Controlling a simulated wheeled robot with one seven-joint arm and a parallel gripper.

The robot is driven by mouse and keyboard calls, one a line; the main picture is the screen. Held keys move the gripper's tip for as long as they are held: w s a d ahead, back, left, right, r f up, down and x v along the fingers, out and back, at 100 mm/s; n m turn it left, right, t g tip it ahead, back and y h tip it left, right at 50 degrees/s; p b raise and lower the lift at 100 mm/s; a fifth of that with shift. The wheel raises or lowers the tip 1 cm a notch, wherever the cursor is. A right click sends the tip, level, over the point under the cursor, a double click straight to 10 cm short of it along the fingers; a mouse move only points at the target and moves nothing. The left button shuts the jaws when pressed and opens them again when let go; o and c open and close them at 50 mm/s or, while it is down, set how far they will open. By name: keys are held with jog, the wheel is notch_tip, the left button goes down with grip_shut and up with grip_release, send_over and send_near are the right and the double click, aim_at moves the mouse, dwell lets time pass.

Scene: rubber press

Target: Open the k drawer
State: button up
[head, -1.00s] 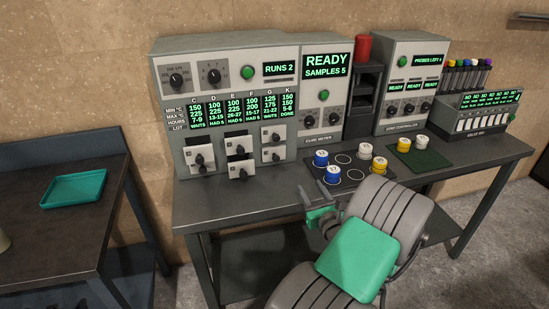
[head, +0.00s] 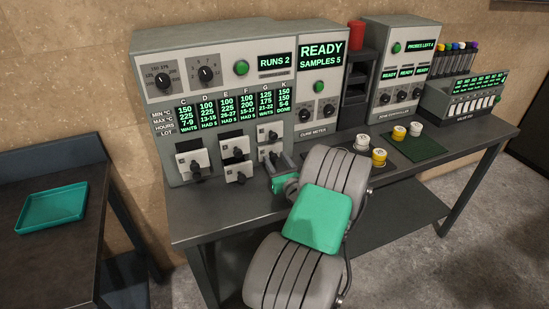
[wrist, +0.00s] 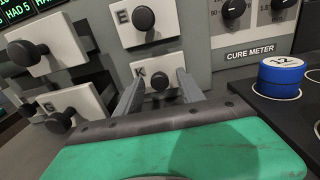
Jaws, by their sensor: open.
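The K drawer (wrist: 142,71) is a small pale front with a dark round knob, low on the grey oven cabinet (head: 150,70). It looks closed. In the wrist view it sits directly below the E drawer (wrist: 128,36). In the head view the K drawer is partly hidden by my gripper (head: 276,170). My gripper is open and empty, its two fingers pointing at the cabinet. In the wrist view the K knob shows between my fingertips (wrist: 158,84). I cannot tell whether the fingers reach around the knob or stop just before it.
Other knobbed drawers, including G (wrist: 80,112), stand close on the left; some stick out. A blue-lidded pot (wrist: 281,72) stands on a dark mat at the right. The cure meter (head: 318,90) rises just right of the drawers. A teal tray (head: 50,208) lies on the left table.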

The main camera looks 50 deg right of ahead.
jog(key=shift+w+d, duration=0.15)
jog(key=shift+w, duration=0.1)
jog(key=shift+c, duration=0.5)
grip_shut()
dwell(0.8)
